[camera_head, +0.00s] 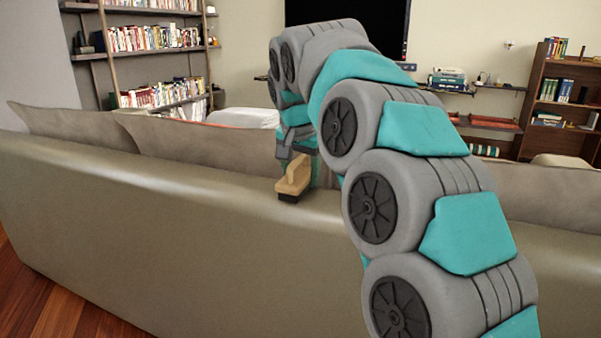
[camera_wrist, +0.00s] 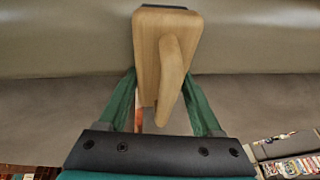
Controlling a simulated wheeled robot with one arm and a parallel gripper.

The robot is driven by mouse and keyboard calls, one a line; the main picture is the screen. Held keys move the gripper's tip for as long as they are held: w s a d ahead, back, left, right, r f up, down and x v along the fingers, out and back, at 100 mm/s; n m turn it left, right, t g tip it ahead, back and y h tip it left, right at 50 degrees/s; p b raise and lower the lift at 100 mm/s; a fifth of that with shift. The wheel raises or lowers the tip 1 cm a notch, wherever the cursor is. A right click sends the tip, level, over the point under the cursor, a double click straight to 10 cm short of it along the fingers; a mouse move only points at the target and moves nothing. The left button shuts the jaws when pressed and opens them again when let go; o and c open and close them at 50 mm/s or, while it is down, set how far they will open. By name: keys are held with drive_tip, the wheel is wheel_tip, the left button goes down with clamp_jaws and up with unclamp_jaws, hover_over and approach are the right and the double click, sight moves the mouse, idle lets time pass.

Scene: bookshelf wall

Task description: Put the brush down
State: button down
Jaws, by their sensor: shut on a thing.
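The brush (camera_head: 294,178) has a light wooden body and handle with a dark underside. It is at the top of the sofa back in the head view, bristle side down. I cannot tell whether it touches the sofa. My gripper (camera_head: 300,155) is above and behind it, partly hidden by my arm. In the wrist view the brush (camera_wrist: 158,50) lies between the two green fingers of my gripper (camera_wrist: 157,90), which is shut on it. Its dark end shows at the top edge.
The sofa back (camera_head: 150,220) runs across the view, with cushions (camera_head: 190,150) behind it. Bookshelves (camera_head: 150,60) stand at the back left, and another bookcase (camera_head: 560,90) at the right. A dark screen (camera_head: 385,20) hangs on the wall. The sofa-top left of the brush is clear.

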sight(300, 159)
drive_tip(key=shift+f, duration=0.15)
drive_tip(key=shift+c, duration=0.3)
unclamp_jaws()
drive_tip(key=v, duration=0.9)
drive_tip(key=shift+w, duration=0.2)
drive_tip(key=p+v, duration=0.1)
drive_tip(key=v, duration=0.2)
drive_tip(key=shift+s+r, duration=0.15)
drive_tip(key=shift+r, duration=0.05)
